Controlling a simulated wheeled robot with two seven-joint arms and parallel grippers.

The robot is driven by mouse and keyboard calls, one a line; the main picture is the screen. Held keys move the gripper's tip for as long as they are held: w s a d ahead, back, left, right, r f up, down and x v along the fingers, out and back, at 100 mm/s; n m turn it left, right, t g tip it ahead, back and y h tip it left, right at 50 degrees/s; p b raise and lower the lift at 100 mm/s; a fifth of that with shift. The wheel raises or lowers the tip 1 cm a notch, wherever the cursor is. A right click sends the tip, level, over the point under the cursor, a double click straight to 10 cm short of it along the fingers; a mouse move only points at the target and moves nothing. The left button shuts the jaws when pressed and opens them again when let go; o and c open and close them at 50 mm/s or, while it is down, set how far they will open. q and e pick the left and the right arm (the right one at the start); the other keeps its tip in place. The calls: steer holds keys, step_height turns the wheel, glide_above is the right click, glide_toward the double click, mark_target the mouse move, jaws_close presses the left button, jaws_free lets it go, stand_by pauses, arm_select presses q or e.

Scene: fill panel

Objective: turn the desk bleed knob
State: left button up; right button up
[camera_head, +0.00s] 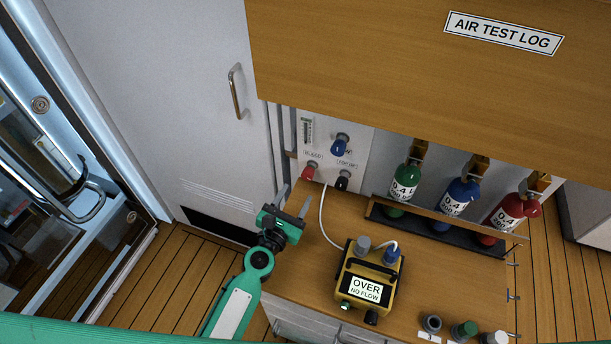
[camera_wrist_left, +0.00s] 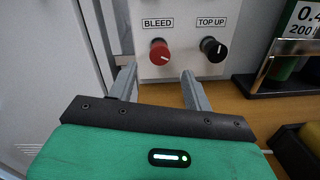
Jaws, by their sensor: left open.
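The red bleed knob (camera_head: 310,171) is on the white wall panel (camera_head: 345,120) at the back of the desk, under the BLEED label. In the left wrist view the red knob (camera_wrist_left: 160,54) has a white pointer mark and shows between and beyond my fingertips. My left gripper (camera_head: 294,199) is open and empty, below and left of the knob in the head view. Its two grey fingers (camera_wrist_left: 158,78) point at the panel, with the knob ahead of them. The black TOP UP knob (camera_wrist_left: 212,48) is right of the red one. My right gripper is not in view.
A blue knob (camera_head: 341,142) sits higher on the panel. A white hose (camera_head: 322,215) runs down to a yellow meter (camera_head: 368,282) reading OVER, NO FLOW. Green (camera_head: 404,188), blue (camera_head: 457,201) and red (camera_head: 508,216) bottles stand in a rack at right. A wooden cabinet (camera_head: 380,65) overhangs the desk.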

mark_target(307, 177)
arm_select(q)
steer(key=x, duration=0.7)
steer(key=shift+w, duration=0.2)
steer(key=shift+c, duration=0.4)
steer(key=c, duration=0.9)
steer(key=shift+d+p, duration=0.1)
steer(key=shift+p, duration=0.2)
steer(key=m, duration=0.3)
steer(key=shift+p, duration=0.35)
steer(key=shift+m+p, duration=0.35)
steer(key=shift+m, duration=1.55)
